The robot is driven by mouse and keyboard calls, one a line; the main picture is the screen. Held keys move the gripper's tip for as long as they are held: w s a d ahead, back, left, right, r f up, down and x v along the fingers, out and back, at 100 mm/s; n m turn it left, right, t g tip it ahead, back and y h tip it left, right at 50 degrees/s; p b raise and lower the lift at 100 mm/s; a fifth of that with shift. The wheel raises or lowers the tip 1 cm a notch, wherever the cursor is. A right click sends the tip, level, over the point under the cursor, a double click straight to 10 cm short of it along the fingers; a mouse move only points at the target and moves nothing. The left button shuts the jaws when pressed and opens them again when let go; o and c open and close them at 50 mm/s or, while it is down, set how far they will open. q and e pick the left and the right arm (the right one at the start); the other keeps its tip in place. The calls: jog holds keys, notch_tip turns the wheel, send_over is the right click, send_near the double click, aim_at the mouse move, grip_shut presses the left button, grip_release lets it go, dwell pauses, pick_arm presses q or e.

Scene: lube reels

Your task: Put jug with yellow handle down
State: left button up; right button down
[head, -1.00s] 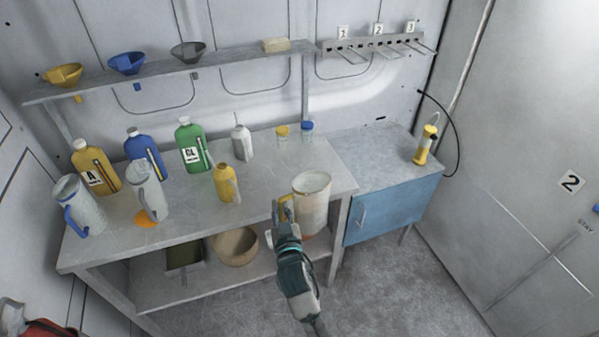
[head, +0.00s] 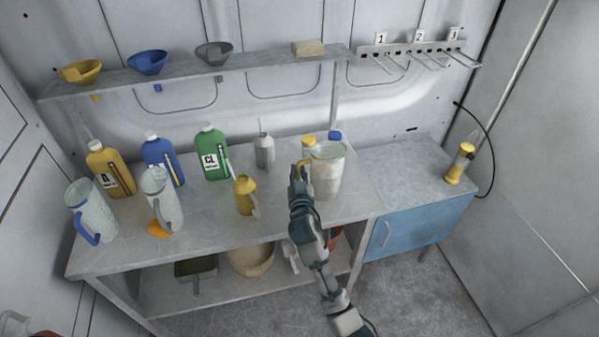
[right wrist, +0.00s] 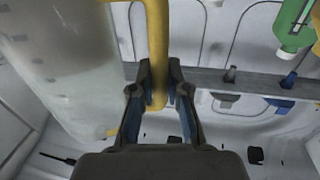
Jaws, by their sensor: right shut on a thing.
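The jug with the yellow handle (head: 328,172) is a translucent, upright jug over the right end of the grey workbench (head: 285,215). I cannot tell whether its base touches the top. My right gripper (head: 299,176) is shut on its yellow handle, on the jug's left side. In the right wrist view the yellow handle (right wrist: 157,45) runs between the fingers (right wrist: 159,95), and the jug body (right wrist: 60,75) fills the left. My left gripper is not in view.
A yellow-capped container (head: 308,141) and a blue-capped one (head: 335,135) stand close behind the jug. A yellow bottle (head: 245,195) and a grey bottle (head: 264,152) stand left of it. A blue cabinet (head: 418,228) adjoins at right, its top mostly clear.

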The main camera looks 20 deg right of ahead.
jog(key=w+f, duration=0.2)
jog(key=w+d+f, duration=0.1)
jog(key=w, duration=0.1)
jog(key=shift+w+d+f+b, duration=0.1)
jog(key=shift+d+f+b, duration=0.1)
jog(key=shift+f+b, duration=0.15)
jog(key=c, duration=1.5)
grip_release()
jog(key=shift+f, duration=0.2)
jog(key=shift+c, duration=0.2)
jog(key=o, duration=0.4)
jog(key=shift+d, duration=0.15)
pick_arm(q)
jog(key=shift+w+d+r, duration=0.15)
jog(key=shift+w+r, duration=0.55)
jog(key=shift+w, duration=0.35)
pick_arm(e)
jog(key=shift+d, duration=0.25)
